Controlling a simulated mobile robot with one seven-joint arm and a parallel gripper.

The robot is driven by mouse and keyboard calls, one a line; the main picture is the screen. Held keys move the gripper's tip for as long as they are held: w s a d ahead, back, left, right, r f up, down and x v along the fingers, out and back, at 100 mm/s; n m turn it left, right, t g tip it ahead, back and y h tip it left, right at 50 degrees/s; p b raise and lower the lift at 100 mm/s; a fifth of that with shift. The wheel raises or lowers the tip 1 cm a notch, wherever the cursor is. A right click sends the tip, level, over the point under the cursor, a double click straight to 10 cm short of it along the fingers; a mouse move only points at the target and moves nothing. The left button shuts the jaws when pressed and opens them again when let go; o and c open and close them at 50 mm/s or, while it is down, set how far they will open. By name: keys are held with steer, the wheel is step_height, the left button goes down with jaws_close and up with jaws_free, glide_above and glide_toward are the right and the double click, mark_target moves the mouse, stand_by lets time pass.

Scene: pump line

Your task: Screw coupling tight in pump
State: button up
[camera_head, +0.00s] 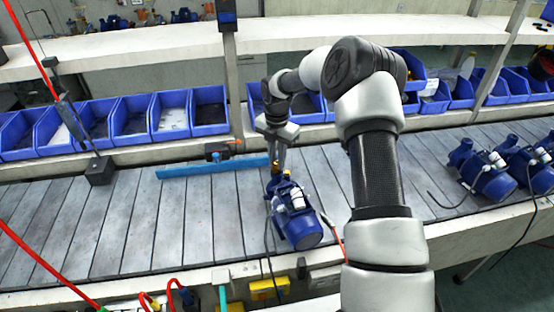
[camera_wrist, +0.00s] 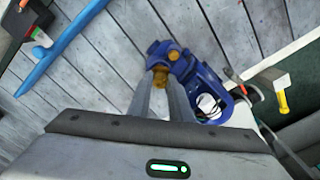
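The blue pump (camera_head: 296,217) lies on the slatted conveyor in the middle of the head view, its motor end toward the front. It also shows in the wrist view (camera_wrist: 207,90). A brass-coloured coupling (camera_wrist: 160,70) sits at the pump's port, between the fingertips of my gripper (camera_wrist: 160,84). My gripper (camera_head: 277,168) points down at the pump's far end in the head view. Its fingers are close together around the coupling and appear to touch it. The coupling's thread is hidden, so how deep it sits cannot be seen.
A blue bar (camera_head: 212,167) lies across the conveyor left of the pump. More blue pumps (camera_head: 490,178) stand at the right. Blue bins (camera_head: 131,118) line the shelf behind. The left conveyor is mostly clear.

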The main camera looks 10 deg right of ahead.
jaws_close()
steer(key=m+b, duration=0.1)
steer(key=m, duration=0.2)
steer(key=shift+m, duration=0.4)
steer(key=shift+m+b, duration=0.35)
steer(key=shift+m, duration=1.15)
steer(key=m, duration=0.3)
steer(key=shift+b, duration=0.4)
steer(key=shift+m, duration=0.3)
